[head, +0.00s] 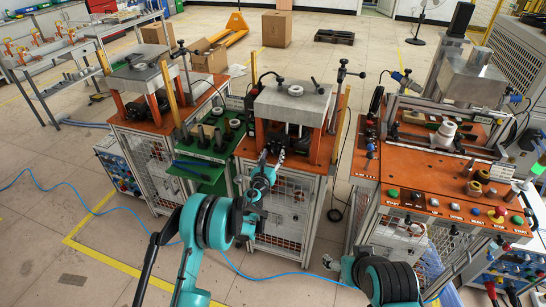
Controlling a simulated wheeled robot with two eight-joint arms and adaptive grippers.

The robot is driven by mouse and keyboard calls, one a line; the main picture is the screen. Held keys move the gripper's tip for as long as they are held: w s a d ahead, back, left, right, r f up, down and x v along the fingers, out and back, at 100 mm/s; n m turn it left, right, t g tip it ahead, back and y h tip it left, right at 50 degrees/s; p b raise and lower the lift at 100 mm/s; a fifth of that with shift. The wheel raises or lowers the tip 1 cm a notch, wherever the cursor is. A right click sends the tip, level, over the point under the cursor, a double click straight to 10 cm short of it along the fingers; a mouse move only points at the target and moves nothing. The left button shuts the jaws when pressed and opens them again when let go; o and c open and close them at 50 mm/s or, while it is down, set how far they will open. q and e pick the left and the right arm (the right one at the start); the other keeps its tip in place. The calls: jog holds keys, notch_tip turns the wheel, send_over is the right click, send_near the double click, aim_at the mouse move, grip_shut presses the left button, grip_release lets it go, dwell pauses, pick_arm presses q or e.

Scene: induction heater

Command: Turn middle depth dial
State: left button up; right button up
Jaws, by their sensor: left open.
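The middle machine has a grey block (275,103) on top, with a round silver dial-like part (296,90) on it. I cannot tell for certain whether this is the middle depth dial. My left gripper (272,157) is open, with its two fingers apart and pointing at the front of the middle machine, below the block. It is lower and nearer than the round part and apart from it. Nothing shows between the fingers. Part of the machine's front is hidden behind my left arm.
A green stand (202,157) with several small parts is left of the middle machine. A similar left machine (140,78) stands beyond it. An orange control bench (440,180) with several buttons is on the right. A blue cable (80,200) lies on the floor.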

pick_arm(q)
jog(key=shift+w, duration=0.25)
jog(key=c, duration=1.2)
jog(key=shift+o, duration=0.2)
jog(key=shift+n, duration=0.3)
jog(key=n+b, duration=0.1)
jog(key=n, duration=0.2)
jog(key=shift+r+n+b, duration=0.1)
jog(key=shift+n+b, duration=0.7)
jog(key=shift+n, duration=1.7)
